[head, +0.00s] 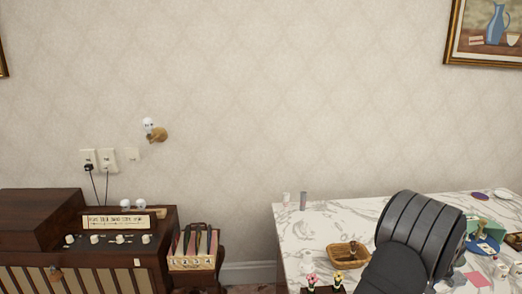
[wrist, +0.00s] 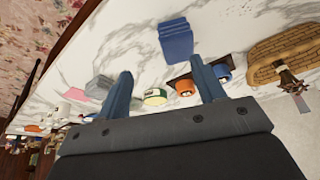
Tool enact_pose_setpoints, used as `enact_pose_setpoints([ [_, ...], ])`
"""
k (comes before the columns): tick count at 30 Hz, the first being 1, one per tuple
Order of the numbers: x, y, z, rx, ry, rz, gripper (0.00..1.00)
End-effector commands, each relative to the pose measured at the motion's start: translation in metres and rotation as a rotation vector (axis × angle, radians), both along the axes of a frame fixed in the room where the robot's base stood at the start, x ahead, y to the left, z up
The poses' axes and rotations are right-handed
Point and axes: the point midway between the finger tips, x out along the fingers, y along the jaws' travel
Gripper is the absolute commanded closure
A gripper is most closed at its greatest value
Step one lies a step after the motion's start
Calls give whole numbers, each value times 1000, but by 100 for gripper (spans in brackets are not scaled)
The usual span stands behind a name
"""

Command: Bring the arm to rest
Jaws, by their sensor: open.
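My gripper (wrist: 165,92) shows in the wrist view with its two blue-grey fingers spread apart. It is open, and nothing is between the fingertips. Beyond the fingers lies the white marble table (wrist: 115,60) with several small things on it. In the head view a dark, ribbed part of my arm covers the right part of the marble table (head: 310,228). My gripper itself does not show in the head view.
A wicker basket (head: 348,256) sits on the table, and also shows in the wrist view (wrist: 285,45). A blue block (wrist: 176,40) and an orange-topped cup (wrist: 185,87) lie near the fingers. A wooden radio cabinet (head: 100,245) stands at left.

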Motion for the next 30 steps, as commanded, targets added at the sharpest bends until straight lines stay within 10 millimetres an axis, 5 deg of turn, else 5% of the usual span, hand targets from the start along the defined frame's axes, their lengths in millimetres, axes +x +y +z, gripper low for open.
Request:
enact_pose_setpoints([
  [12,-73,-15,45,-1,-2,-4,37],
  [30,10,78,25,2,2,276,37],
])
